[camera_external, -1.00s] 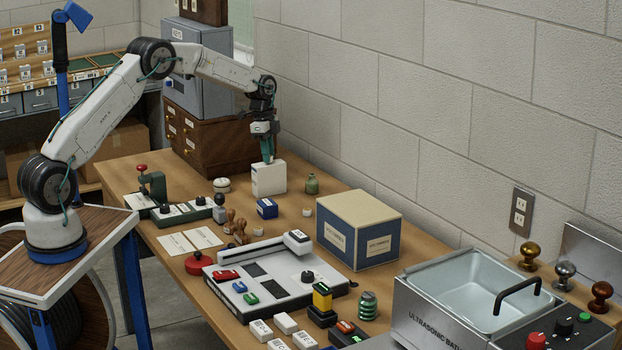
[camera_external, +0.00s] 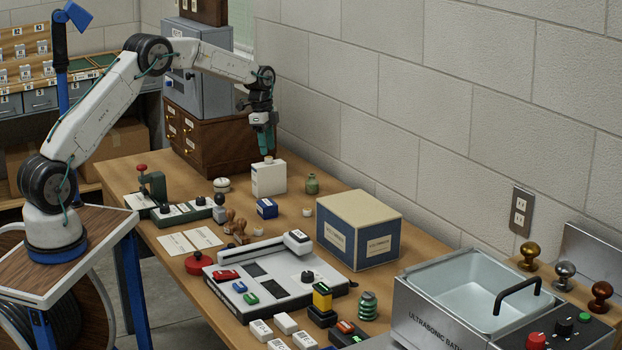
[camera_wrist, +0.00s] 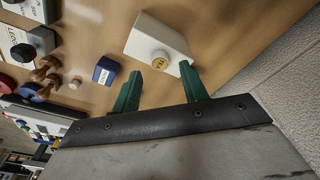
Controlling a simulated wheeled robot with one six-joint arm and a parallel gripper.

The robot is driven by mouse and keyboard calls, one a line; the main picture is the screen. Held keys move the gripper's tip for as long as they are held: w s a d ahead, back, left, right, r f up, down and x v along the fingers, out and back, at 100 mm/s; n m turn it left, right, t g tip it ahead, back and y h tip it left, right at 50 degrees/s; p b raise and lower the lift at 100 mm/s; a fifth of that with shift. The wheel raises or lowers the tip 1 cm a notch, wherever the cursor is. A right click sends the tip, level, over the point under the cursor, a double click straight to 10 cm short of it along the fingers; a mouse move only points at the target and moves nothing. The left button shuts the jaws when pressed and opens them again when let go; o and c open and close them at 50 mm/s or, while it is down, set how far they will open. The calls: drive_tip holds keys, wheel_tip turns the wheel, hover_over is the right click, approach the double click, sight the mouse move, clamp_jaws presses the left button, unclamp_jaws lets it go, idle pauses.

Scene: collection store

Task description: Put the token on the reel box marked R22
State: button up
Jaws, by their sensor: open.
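A white box (camera_external: 269,180) stands upright on the bench near the wall, and it also shows in the wrist view (camera_wrist: 148,35). A small pale round token (camera_wrist: 160,59) with a yellow mark rests on its top, near one end. The token also shows on the box in the external view (camera_external: 268,160). My gripper (camera_external: 266,154) is above the box, pointing down. The markings on the white box are too small to read.
A small blue box (camera_external: 267,208) and a green bottle (camera_external: 312,184) stand near the white box. A large blue and cream box (camera_external: 359,231) is further right. Wooden drawers (camera_external: 212,142) stand behind. Stamps and a grey console (camera_external: 270,280) fill the front.

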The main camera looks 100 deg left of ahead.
wheel_tip(320, 180, up, 9)
drive_tip(key=s, duration=0.1)
drive_tip(key=shift+a, duration=0.15)
